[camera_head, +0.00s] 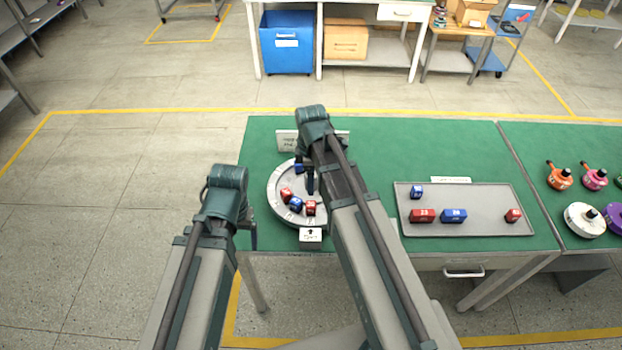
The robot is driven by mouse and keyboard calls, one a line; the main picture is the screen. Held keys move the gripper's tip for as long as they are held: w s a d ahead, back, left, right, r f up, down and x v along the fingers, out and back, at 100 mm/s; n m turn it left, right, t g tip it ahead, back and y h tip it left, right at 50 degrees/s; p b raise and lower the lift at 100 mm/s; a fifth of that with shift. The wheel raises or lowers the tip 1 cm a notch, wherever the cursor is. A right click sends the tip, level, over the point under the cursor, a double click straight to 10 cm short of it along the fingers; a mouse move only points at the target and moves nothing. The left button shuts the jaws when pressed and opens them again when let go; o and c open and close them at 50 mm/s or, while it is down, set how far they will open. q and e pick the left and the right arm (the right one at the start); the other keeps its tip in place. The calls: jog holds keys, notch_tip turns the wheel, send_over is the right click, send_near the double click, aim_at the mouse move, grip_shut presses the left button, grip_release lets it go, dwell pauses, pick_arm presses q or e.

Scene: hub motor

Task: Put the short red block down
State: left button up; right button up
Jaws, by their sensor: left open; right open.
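Short red blocks sit in two places. Two of them, a left one (286,194) and a right one (310,207), are in the round grey ring tray (275,205). Another short red block (513,215) lies at the right end of the rectangular grey tray (480,197). My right gripper (310,189) is open, pointing down over the ring tray among its blocks; whether it touches one is not clear. My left gripper (253,246) is open and empty at the table's front left edge, mostly hidden by its arm.
Blue blocks (296,204) (298,168) are also in the ring tray. The rectangular tray also holds a longer red block (423,215), a longer blue block (454,215) and a short blue one (417,192). Motor parts (584,219) stand on the right table. The green tabletop (430,145) behind is clear.

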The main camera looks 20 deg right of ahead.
jog(key=s+a+m+h, duration=0.1)
jog(key=s+a+m, duration=0.9)
jog(key=s, duration=0.4)
jog(key=shift+s+a+r+m, duration=0.15)
jog(key=shift+a+r+m, duration=0.15)
jog(key=shift+m, duration=0.2)
notch_tip(320, 180, down, 2)
jog(key=shift+f+b, duration=0.2)
jog(key=shift+b, duration=1)
